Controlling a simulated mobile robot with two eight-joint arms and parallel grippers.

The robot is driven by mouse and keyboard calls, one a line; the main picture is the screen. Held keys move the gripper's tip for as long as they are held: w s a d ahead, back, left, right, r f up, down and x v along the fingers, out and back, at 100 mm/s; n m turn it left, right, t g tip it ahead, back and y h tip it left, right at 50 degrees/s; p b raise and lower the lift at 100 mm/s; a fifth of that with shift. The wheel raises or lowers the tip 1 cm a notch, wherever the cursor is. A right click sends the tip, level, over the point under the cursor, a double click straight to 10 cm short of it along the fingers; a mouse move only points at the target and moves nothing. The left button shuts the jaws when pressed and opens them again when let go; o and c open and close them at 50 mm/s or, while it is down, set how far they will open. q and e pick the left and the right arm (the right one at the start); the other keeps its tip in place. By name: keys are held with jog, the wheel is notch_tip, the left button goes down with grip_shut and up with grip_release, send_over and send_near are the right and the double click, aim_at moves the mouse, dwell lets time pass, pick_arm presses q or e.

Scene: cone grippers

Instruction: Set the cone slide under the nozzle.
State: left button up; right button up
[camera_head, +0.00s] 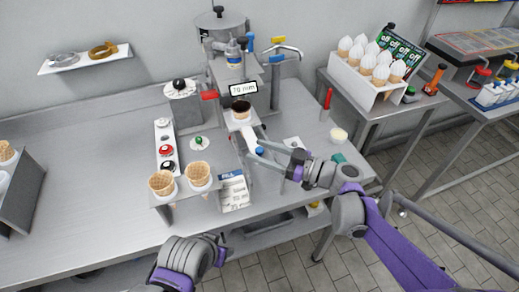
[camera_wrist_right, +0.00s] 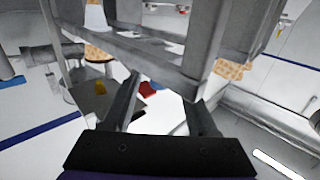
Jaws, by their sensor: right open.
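The cone slide (camera_head: 249,138) looks like a pale strip running forward from below the label. A dark round holder or cup (camera_head: 241,111) is at its rear end, and a blue knob (camera_head: 259,152) is near its front. My right gripper (camera_head: 254,150) is open around or just above the front of the slide; contact is unclear. Its open fingers (camera_wrist_right: 167,90) also show in the right wrist view. My left arm's end (camera_head: 213,246) is at the bottom, jaws unclear.
Two waffle cones (camera_head: 198,174) stand in a holder left of the slide, beside a printed sheet (camera_head: 234,191). A panel with red and black knobs (camera_head: 165,148) is behind them. A rack of filled cones (camera_head: 366,70) stands at the right.

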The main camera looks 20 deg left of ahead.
jog(key=shift+a, duration=0.4)
grip_shut()
dwell(1.2)
